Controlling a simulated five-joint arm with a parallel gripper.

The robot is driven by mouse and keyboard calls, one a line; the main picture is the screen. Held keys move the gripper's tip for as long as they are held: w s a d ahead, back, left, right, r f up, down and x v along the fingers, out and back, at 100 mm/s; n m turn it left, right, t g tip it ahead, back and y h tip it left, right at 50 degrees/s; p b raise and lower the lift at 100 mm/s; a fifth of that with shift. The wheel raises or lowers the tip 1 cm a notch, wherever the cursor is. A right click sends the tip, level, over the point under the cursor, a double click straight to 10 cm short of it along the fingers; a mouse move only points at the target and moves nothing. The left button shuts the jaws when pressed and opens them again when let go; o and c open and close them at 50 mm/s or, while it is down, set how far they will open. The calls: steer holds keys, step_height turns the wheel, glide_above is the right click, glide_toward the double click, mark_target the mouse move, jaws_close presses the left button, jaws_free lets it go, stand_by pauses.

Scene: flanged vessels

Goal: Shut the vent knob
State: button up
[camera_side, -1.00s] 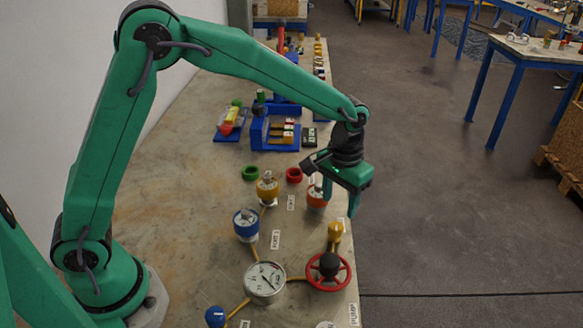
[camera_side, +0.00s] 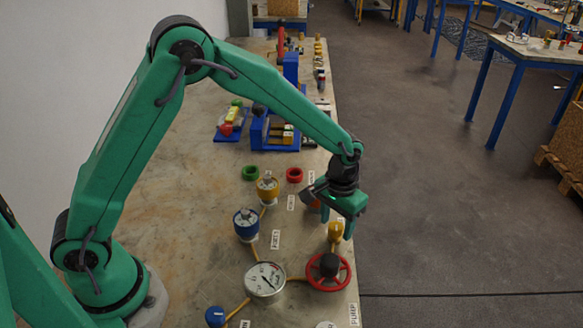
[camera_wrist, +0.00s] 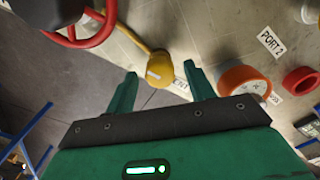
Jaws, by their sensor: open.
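A yellow knob (camera_side: 335,230), which I take to be the vent knob, sits on a yellow pipe near the bench's right edge, behind the red handwheel. It also shows in the wrist view (camera_wrist: 160,70) with a pale mark on its face. The label beside it is partly hidden by a finger, so I cannot read it whole. My gripper (camera_side: 337,223) is open and empty, pointing down just above the knob. In the wrist view the knob appears between the two fingertips (camera_wrist: 160,73); I see no contact.
The red handwheel (camera_side: 328,285) with its dark hub stands close in front of the knob. An orange-ringed vessel (camera_wrist: 244,82) is close to one finger. A pressure gauge (camera_side: 265,280), a blue-flanged vessel (camera_side: 246,224) and a yellow-flanged vessel (camera_side: 267,187) stand to the left.

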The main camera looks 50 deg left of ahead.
steer(key=c, duration=1)
steer(key=shift+n, duration=0.5)
steer(key=n, duration=0.7)
steer(key=shift+r+n, duration=0.1)
steer(key=shift+n, duration=0.3)
steer(key=n, duration=0.4)
steer(key=shift+n, duration=2.6)
